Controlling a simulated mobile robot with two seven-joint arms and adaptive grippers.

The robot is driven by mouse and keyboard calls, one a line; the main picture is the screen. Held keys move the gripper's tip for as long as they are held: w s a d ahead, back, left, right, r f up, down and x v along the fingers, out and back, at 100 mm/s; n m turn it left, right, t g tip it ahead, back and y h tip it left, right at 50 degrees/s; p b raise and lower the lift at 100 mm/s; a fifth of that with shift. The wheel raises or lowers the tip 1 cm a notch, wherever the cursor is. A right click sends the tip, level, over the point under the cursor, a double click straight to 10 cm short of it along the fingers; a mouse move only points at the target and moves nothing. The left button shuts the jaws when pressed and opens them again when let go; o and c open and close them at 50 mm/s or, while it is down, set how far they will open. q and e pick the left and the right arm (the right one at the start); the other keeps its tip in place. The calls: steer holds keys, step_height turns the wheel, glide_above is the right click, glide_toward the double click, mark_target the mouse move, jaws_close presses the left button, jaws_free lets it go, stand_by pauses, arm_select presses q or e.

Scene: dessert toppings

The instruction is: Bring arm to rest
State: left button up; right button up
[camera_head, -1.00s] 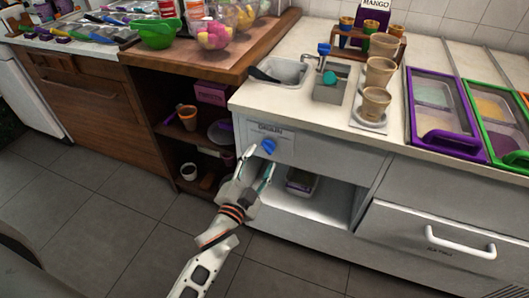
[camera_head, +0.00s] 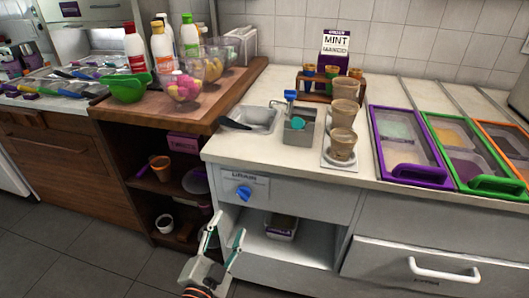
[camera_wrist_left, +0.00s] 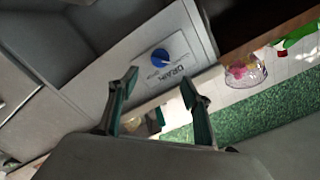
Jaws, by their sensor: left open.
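My left gripper (camera_head: 225,231) is at the bottom of the head view, open with nothing between its fingers. It is below the blue knob (camera_head: 243,193) on the white counter's front and apart from it. In the left wrist view, the open fingers (camera_wrist_left: 160,80) have a gap between them. The blue knob (camera_wrist_left: 160,57) shows beyond them on a panel marked DRAIN. My right gripper is not in view.
A white counter (camera_head: 262,166) holds a sink (camera_head: 250,119), stacked cups (camera_head: 343,117) and lidded bins. An open shelf (camera_head: 300,249) is below. A wooden counter (camera_head: 190,112) with bottles and bowls stands left. Grey floor (camera_head: 90,245) is clear at lower left.

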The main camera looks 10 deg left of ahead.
arm_select(q)
steer(key=s+f+n+g+h+p, duration=0.1)
steer(key=s+f+p, duration=0.4)
steer(key=s, duration=0.6)
steer(key=s+f+n+g+h+p, duration=0.1)
steer(key=s+f+n+g+p, duration=0.3)
steer(key=s, duration=0.6)
steer(key=f+g, duration=0.1)
steer(key=g, duration=0.1)
steer(key=shift+s+f+g+p, duration=0.3)
steer(key=shift+s+p, duration=0.05)
steer(key=shift+p, duration=0.05)
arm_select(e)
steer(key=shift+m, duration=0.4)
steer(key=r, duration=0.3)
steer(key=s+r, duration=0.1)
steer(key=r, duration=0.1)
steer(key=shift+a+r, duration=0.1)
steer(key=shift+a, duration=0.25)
arm_select(q)
steer(key=shift+w+a+r, duration=0.1)
steer(key=shift+c, duration=0.5)
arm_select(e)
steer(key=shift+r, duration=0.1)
